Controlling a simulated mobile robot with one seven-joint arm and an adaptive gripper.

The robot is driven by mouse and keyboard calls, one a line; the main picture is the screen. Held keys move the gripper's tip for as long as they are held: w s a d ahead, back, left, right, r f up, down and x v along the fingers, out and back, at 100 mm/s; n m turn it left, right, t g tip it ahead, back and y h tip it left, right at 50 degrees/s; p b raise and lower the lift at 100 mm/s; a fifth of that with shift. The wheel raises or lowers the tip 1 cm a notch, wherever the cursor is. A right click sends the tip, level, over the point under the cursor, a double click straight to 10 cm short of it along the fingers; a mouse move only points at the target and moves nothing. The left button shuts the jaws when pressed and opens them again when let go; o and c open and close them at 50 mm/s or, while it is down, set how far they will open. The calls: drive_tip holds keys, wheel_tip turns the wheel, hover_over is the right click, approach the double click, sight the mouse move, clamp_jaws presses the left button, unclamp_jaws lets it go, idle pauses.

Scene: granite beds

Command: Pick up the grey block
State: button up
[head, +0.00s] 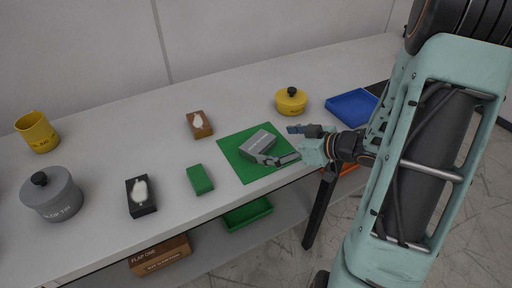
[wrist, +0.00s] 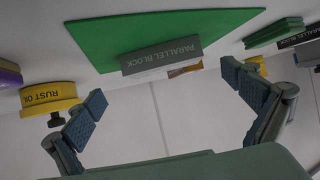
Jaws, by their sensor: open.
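The grey block (head: 258,143) lies on a green mat (head: 233,156) on the bench. In the wrist view the grey block (wrist: 161,55) shows the label "PARALLEL BLOCK" upside down, with the green mat (wrist: 125,35) behind it. My gripper (head: 290,145) is beside the block, at its right in the head view. In the wrist view my gripper (wrist: 165,100) is open and empty, its two fingers wide apart with the block ahead of the gap between them. One fingertip overlaps the block's near edge in the head view; I cannot tell whether they touch.
A yellow "RUST OIL" pot (head: 291,102) and a blue tray (head: 352,107) stand behind my gripper. The bench's front edge is near.

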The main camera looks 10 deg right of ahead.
sight(257, 141)
drive_tip(key=b+x, duration=0.1)
drive_tip(key=x, duration=0.5)
drive_tip(key=shift+w+a, duration=0.15)
drive_tip(key=shift+a, duration=0.3)
drive_tip(key=c, duration=2)
drive_tip(key=shift+w+r, duration=0.1)
drive_tip(key=shift+r, duration=0.1)
drive_tip(key=shift+c, duration=0.9)
